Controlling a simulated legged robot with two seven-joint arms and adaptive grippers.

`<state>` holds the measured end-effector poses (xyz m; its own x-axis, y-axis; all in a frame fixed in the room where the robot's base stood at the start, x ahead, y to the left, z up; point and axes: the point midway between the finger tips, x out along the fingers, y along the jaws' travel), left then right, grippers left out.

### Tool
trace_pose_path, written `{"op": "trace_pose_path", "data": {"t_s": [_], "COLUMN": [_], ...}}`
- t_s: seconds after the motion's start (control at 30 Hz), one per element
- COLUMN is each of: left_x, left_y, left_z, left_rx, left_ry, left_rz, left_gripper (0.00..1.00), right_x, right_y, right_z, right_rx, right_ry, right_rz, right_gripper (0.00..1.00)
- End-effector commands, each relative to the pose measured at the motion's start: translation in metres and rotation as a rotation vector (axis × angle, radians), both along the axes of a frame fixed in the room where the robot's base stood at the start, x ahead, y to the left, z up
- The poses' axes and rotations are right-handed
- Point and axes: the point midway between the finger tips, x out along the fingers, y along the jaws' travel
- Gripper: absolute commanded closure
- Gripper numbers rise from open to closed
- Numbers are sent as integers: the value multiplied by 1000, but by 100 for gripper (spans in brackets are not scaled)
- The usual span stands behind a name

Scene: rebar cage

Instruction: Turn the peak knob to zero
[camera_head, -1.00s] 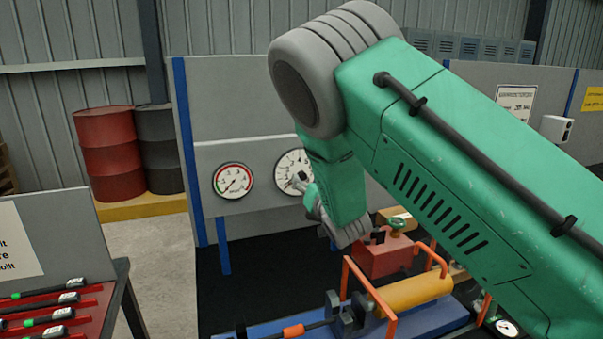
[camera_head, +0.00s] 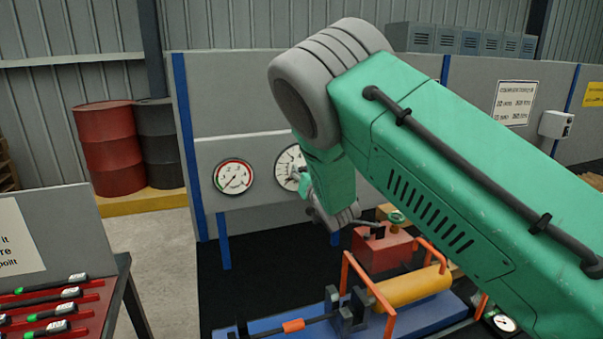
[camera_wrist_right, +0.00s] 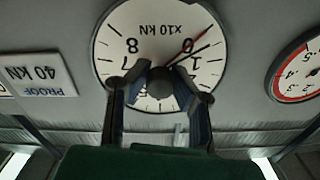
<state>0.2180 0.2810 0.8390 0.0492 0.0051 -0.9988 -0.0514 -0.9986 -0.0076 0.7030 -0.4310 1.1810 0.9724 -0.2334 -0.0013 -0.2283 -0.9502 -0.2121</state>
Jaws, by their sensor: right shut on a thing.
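The white dial gauge (camera_wrist_right: 128,28) marked x10 kN fills the middle of the right wrist view, upside down. It also shows in the head view (camera_head: 284,164), partly behind my gripper. A dark round knob (camera_wrist_right: 160,90) sits at the dial's centre. My right gripper (camera_wrist_right: 160,82) has its two fingers on either side of this knob and is shut on it. In the head view my right gripper (camera_head: 302,183) is in front of the dial. A red needle lies close to the 0, and a dark needle lies between 0 and 1. My left gripper is not in view.
A second gauge with a red arc (camera_head: 233,177) is left of the dial on the grey panel (camera_head: 230,110). A red block with a green handle (camera_head: 382,252) and a yellow cylinder (camera_head: 413,288) stand below my arm. Tools lie on the red rack (camera_head: 85,318) at left.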

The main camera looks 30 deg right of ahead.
Motion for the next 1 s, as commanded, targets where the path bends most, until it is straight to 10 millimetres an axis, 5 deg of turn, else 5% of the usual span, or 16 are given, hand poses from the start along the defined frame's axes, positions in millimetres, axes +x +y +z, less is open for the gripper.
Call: {"op": "trace_pose_path", "data": {"t_s": [0.27,0.57,0.6,0.67,1.0], "left_x": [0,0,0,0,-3], "left_y": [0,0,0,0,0], "left_z": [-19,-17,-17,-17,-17], "left_rx": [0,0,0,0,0], "left_ry": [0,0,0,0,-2], "left_rz": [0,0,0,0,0], "left_gripper": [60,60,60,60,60], "right_x": [0,0,0,0,-2], "right_y": [0,1,0,0,1], "right_z": [-1,0,0,0,0], "right_rx": [-206,-225,-225,-224,-222], "right_ry": [49,54,54,54,54], "right_rz": [0,0,0,0,1], "right_gripper": [100,100,75,58,58]}}
